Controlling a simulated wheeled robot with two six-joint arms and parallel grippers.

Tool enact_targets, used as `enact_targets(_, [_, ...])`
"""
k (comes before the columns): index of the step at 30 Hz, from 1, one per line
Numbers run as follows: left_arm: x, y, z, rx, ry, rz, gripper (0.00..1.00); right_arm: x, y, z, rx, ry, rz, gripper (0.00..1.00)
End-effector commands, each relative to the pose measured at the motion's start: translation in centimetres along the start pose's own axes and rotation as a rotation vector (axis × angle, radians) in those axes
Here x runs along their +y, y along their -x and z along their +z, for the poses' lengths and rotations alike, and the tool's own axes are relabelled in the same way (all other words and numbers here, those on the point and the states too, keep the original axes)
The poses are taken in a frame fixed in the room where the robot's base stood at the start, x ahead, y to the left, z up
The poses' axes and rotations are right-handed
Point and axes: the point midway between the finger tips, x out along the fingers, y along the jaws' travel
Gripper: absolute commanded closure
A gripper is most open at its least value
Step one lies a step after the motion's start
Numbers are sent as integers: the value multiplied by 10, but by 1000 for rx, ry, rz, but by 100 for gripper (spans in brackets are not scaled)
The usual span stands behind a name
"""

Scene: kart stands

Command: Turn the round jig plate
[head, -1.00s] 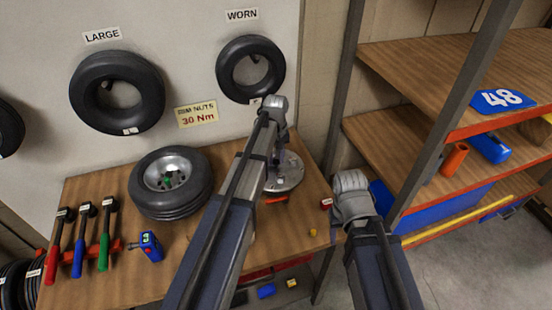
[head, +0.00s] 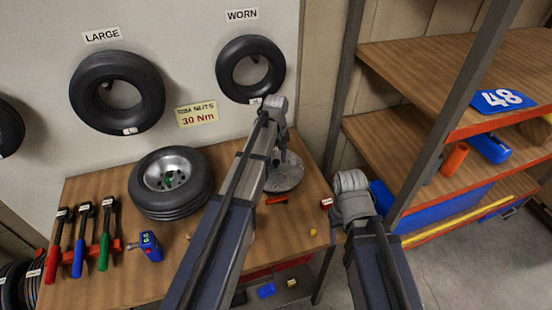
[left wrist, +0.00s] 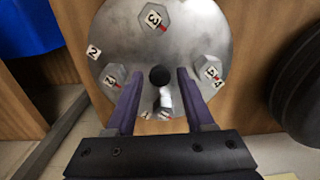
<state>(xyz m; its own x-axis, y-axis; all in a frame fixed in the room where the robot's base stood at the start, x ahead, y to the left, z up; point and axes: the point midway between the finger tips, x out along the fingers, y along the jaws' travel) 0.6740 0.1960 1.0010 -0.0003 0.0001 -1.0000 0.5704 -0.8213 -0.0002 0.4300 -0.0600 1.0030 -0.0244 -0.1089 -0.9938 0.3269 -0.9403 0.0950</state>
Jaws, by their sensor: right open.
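The round grey metal jig plate (head: 291,174) lies on the wooden bench near its right end, partly hidden by my left arm. In the left wrist view the plate (left wrist: 196,38) fills the upper middle, with hexagonal studs near its rim and small number tags. A black round knob or hole (left wrist: 159,76) is at its middle. My left gripper (left wrist: 158,71) is over the plate, its two purple fingers apart on either side of this black spot. I cannot tell whether the fingers touch anything. My right arm shows at the right, but its gripper is out of sight.
A wheel (head: 171,182) lies on the bench left of my left arm. A small red part (head: 276,200) lies before the plate. A shelf rack (head: 440,130) stands on the right.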

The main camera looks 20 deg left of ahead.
Motion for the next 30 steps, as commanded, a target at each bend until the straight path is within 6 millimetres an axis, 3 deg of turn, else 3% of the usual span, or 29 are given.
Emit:
enact_targets(3, [0, 0, 0, 0, 0, 0, 36, 0, 0, 0, 0, 0, 0, 50])
enact_targets(16, [0, 9, 0, 0, 0, 0, 36, 1, 9, 0, 0, 0, 0, 50])
enact_targets(30, [0, 66, 0, 0, 0, 0, 36, 6, 65, 4, 0, -3, -1, 50])
